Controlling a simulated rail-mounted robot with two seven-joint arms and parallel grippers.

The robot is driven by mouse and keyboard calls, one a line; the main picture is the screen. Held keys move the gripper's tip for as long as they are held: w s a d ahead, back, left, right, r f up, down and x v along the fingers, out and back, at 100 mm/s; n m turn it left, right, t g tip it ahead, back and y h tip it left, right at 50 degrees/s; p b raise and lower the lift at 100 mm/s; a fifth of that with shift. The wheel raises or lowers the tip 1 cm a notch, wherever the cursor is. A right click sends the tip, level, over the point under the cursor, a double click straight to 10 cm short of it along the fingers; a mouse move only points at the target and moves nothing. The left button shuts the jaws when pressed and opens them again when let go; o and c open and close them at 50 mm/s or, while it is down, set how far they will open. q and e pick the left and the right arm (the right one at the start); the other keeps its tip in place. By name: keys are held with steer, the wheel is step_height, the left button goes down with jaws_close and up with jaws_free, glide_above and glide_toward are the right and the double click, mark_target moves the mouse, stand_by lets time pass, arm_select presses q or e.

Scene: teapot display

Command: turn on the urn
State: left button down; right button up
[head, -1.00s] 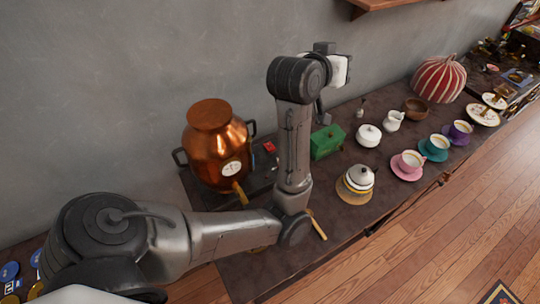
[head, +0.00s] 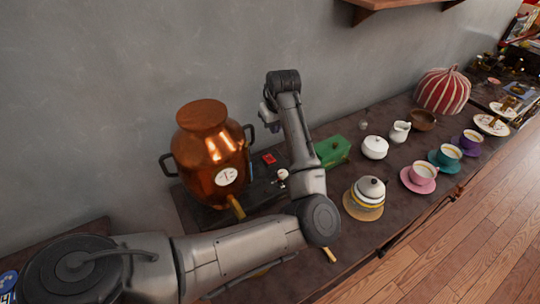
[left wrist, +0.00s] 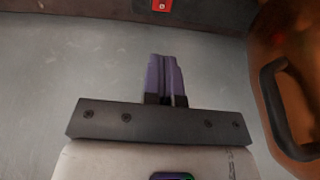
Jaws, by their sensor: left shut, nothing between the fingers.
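The copper urn (head: 205,168) stands upright at the left of the dark counter, with a round white dial and a tap low on its front. A small red switch (head: 269,158) sits on the dark base to the right of the urn. It also shows at the top edge of the left wrist view (left wrist: 161,5). My left gripper (head: 274,127) is above and behind the switch, right of the urn's handle, partly hidden by my arm. Its purple fingers (left wrist: 165,72) are together and empty, apart from the switch. The urn's side and black handle (left wrist: 283,105) show at right there.
A green box (head: 332,151) stands right of my arm, with a white lidded pot (head: 374,148) beyond it. A striped teapot (head: 370,188) and several cups on saucers stand along the front. The grey wall (head: 90,110) is close behind.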

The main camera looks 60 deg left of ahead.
arm_select(q)
steer(key=shift+s+d+n, duration=0.15)
steer(key=shift+n, duration=0.15)
steer(key=b, duration=0.5)
glide_toward(271, 160)
steer(key=x, duration=0.2)
steer(key=a+x, duration=0.1)
steer(key=x, duration=0.2)
steer(key=shift+d+f+b, duration=0.2)
steer(key=shift+f+b, duration=0.2)
steer(key=shift+f, duration=0.5)
